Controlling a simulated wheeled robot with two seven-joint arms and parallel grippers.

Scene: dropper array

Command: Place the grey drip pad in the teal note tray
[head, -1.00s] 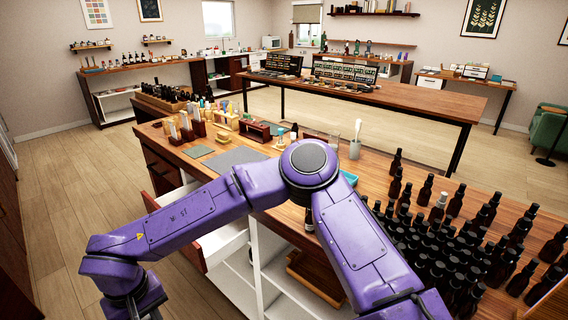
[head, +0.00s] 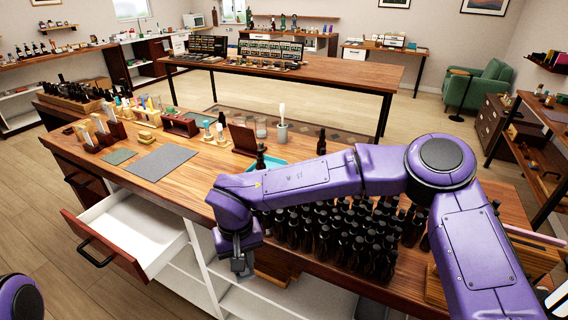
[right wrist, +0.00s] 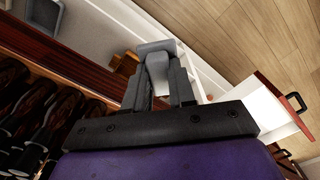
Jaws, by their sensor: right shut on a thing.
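My right gripper (head: 241,264) hangs in front of the bench's front edge, right of the open drawer. In the right wrist view its fingers (right wrist: 160,85) are shut on a small light-grey piece, which I take to be the grey drip pad (right wrist: 155,48); the fingers hide part of it. The teal note tray (head: 272,163) lies on the bench top behind my right forearm, partly hidden by the arm and a dark bottle. My left gripper is out of view; only a purple part of that arm shows at the lower left.
Many dark bottles (head: 335,235) crowd the bench right of the tray. A grey mat (head: 160,163) and a smaller green-grey mat (head: 118,157) lie to the left. A cup (head: 282,132) and a brown stand (head: 243,138) are behind the tray. The open drawer (head: 135,235) juts out.

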